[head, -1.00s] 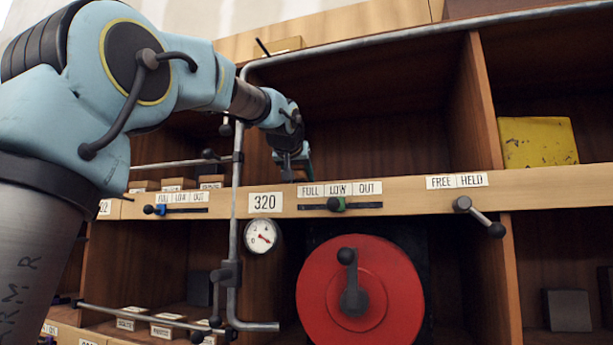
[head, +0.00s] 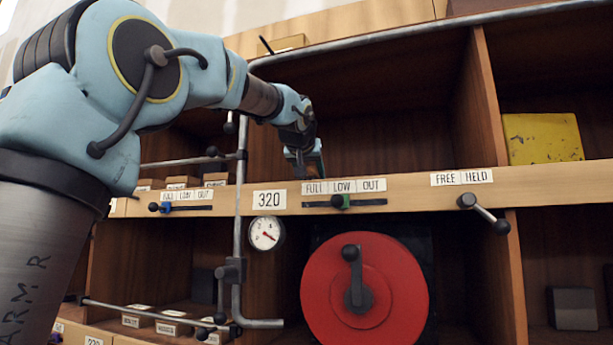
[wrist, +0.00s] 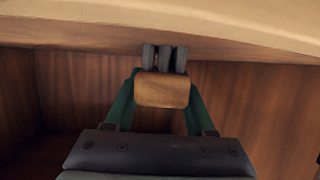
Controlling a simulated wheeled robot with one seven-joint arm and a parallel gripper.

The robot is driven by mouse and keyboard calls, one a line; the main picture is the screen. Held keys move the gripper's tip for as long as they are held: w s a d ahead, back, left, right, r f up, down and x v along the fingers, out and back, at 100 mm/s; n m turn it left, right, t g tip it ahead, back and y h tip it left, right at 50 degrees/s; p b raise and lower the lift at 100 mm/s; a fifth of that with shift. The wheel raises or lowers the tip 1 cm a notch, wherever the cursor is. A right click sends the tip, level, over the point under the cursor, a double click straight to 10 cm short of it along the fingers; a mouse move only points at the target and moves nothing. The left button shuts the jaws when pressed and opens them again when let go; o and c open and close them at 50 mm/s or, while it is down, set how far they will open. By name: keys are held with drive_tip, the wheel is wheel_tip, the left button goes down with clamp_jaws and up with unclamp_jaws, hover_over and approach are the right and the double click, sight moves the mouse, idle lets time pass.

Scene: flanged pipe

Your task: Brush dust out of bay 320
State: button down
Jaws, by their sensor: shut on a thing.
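My gripper (wrist: 160,95) is shut on a brush (wrist: 162,88) with a wooden block and dark bristles (wrist: 165,58). The brush points away from the wrist. In the head view my gripper (head: 306,165) is at the front left of the open upper bay (head: 385,140), just above the shelf rail. The 320 label (head: 269,200) is on that rail, below and left of my gripper. The brush is mostly hidden in the head view. In the wrist view the bristle tips are close to a wooden surface (wrist: 90,38); I cannot tell whether they touch. No dust is discernible.
A grey pipe (head: 238,195) runs upright left of the bay. A red wheel (head: 365,290) sits below. A yellow block (head: 542,138) lies in the bay to the right.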

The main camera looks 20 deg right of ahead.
drive_tip(key=shift+s+d, duration=1.2)
drive_tip(key=shift+d, duration=0.1)
drive_tip(key=shift+r, duration=0.2)
wheel_tip(320, 180, up, 3)
drive_tip(key=shift+p, duration=1.1)
drive_tip(key=shift+f, duration=0.1)
drive_tip(key=shift+s+a, duration=0.15)
drive_tip(key=s+a+b, duration=0.8)
drive_tip(key=s+a, duration=0.5)
drive_tip(key=s, duration=0.1)
drive_tip(key=shift+s+a+b, duration=0.15)
drive_tip(key=shift+a+b, duration=0.05)
drive_tip(key=shift+b, duration=0.1)
